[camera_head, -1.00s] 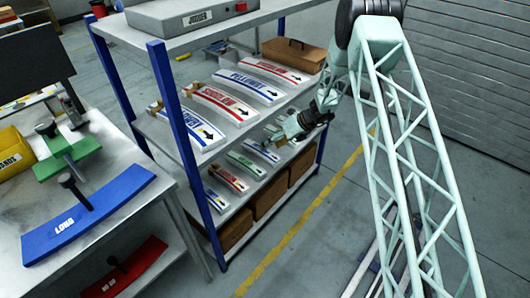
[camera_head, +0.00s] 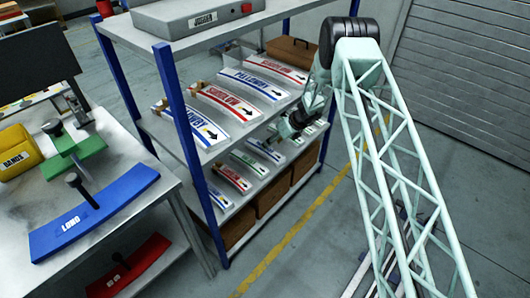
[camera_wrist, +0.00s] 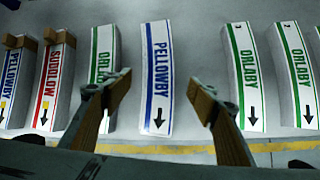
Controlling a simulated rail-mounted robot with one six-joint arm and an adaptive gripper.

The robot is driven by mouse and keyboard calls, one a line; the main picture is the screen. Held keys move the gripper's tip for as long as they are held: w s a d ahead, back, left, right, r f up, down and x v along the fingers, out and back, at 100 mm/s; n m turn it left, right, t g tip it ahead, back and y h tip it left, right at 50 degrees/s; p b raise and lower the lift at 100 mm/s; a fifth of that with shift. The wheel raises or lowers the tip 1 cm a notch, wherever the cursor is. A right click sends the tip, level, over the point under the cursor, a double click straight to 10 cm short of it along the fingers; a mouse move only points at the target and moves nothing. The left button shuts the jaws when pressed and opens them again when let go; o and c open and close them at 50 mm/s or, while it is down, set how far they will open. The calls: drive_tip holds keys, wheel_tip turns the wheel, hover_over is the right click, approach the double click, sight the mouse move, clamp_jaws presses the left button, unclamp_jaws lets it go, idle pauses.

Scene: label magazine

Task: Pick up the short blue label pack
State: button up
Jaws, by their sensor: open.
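The short blue label pack (camera_wrist: 157,78), marked PELLOWBY with a black arrow, lies near the middle of the wrist view. In the head view it appears as a blue-edged pack (camera_head: 266,151) on the lower shelf. My gripper (camera_wrist: 160,98) is open, with one tan-padded finger on each side of the pack's arrow end. No contact shows, and I cannot tell the exact height of the fingers above it. In the head view my gripper (camera_head: 275,136) is over the lower shelf, partly hidden by my arm.
Green ORLABY packs flank it, one on the left (camera_wrist: 104,60) and more on the right (camera_wrist: 245,75). A red SUDDLOW pack (camera_wrist: 52,85) and another blue PELLOWBY pack (camera_wrist: 14,85) lie farther left. The upper shelf's longer packs (camera_head: 222,103) are close above.

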drive_tip(key=shift+w+a+f, duration=0.15)
drive_tip(key=shift+a+f, duration=0.05)
drive_tip(key=shift+f, duration=0.2)
drive_tip(key=shift+f, duration=0.1)
drive_tip(key=shift+b+x, duration=0.6)
drive_tip(key=shift+x, duration=2.45)
drive_tip(key=shift+a, duration=0.1)
drive_tip(key=c, duration=1.2)
